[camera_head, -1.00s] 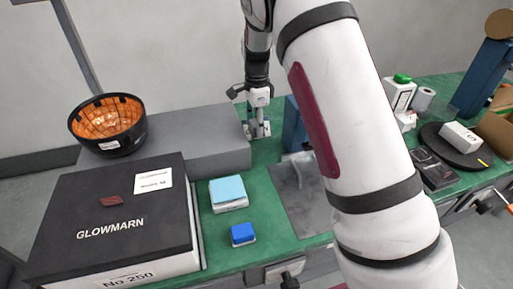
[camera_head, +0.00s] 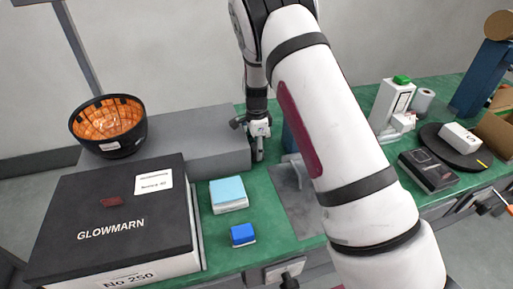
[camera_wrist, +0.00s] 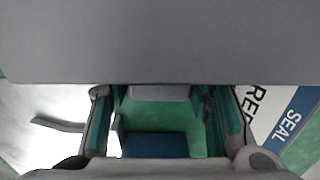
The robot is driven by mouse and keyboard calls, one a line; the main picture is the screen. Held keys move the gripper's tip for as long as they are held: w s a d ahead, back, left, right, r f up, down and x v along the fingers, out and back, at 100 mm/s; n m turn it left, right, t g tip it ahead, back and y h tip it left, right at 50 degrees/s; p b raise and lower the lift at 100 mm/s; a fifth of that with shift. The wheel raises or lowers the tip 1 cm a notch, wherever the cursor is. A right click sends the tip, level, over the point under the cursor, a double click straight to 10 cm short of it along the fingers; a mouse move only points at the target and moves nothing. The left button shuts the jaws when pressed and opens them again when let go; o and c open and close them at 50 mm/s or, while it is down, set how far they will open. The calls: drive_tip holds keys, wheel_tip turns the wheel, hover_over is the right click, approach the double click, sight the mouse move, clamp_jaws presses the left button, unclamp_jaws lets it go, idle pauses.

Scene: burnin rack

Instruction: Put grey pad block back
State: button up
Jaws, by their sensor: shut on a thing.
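My gripper (camera_head: 258,153) points down over the green bench, just right of the grey platform. In the wrist view its two fingers (camera_wrist: 158,105) stand either side of a small light-grey piece, which I take for the grey pad block (camera_wrist: 160,92). The fingers are shut on it. Only a strip of the block shows there, and in the head view I cannot make it out clearly. A wide grey surface (camera_wrist: 160,40) fills the upper half of the wrist view and hides what lies beyond.
The grey platform (camera_head: 215,150) carries a black-and-orange bowl (camera_head: 108,126). A black GLOWMARN box (camera_head: 115,225), a light-blue pad (camera_head: 228,192) and a blue block (camera_head: 243,235) are nearer. A dark turntable (camera_head: 455,150) stands right. My arm hides the middle bench.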

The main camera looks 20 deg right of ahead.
drive_tip(key=shift+f, duration=0.1)
drive_tip(key=o, duration=1.3)
